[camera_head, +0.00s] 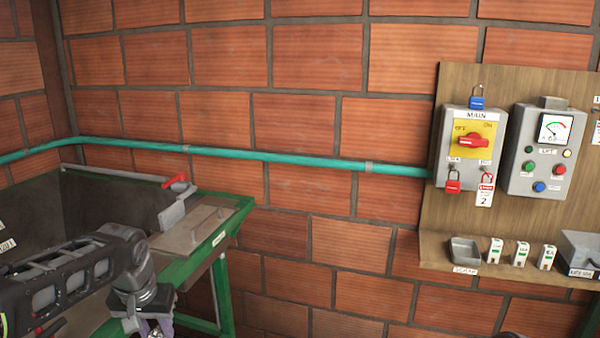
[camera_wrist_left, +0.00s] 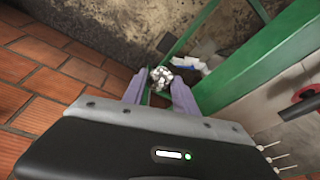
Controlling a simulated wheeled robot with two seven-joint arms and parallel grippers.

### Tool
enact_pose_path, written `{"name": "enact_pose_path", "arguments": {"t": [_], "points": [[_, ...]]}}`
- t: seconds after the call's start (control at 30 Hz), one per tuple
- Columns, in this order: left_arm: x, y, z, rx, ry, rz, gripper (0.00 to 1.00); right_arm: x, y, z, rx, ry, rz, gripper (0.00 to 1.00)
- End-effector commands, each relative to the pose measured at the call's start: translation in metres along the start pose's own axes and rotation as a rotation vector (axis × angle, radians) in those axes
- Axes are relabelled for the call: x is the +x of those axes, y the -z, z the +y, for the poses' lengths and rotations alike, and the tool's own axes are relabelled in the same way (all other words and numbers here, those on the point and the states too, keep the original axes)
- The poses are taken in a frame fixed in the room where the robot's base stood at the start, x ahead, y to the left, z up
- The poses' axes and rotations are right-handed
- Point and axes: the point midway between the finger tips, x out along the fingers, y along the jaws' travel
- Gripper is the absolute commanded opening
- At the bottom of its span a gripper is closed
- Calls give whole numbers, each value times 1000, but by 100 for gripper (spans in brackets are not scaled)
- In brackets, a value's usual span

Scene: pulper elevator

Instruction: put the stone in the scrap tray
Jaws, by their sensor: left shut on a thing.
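The stone (camera_wrist_left: 161,76) is a small, rough grey-and-white lump held between the two fingertips in the left wrist view. My left gripper (camera_wrist_left: 160,84) is shut on it. In the head view my left gripper (camera_head: 156,330) is at the bottom edge, in front of the green-framed machine, and its fingers are mostly cut off. The scrap tray (camera_head: 465,250) is a small grey open tray on the wooden shelf at the right, with a label below it. It looks empty. My right gripper is not in view.
The green-framed machine (camera_head: 232,222) with a red-handled lever (camera_head: 176,181) stands at left. The shelf (camera_head: 500,281) also holds several small white labelled blocks and a grey bin (camera_head: 582,250). Above it are the main switch box (camera_head: 468,150) and a control box (camera_head: 540,160). A teal pipe (camera_head: 300,159) crosses the brick wall.

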Motion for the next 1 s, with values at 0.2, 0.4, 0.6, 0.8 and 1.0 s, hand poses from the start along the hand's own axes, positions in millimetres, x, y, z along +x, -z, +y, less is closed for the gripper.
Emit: {"name": "enact_pose_path", "arguments": {"t": [0.2, 0.4, 0.6, 0.8, 1.0], "points": [[74, -26, 67, 52, -30, 0, 0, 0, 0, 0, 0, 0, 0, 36], [101, -42, 97, 70, -57, 5, 0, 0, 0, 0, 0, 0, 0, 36], [104, -44, 100, 71, -60, 6, 0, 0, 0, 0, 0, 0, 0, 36], [103, -44, 99, 71, -60, 6, 0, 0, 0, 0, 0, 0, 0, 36], [103, -43, 99, 71, -60, 6, 0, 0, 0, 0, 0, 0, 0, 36]]}}
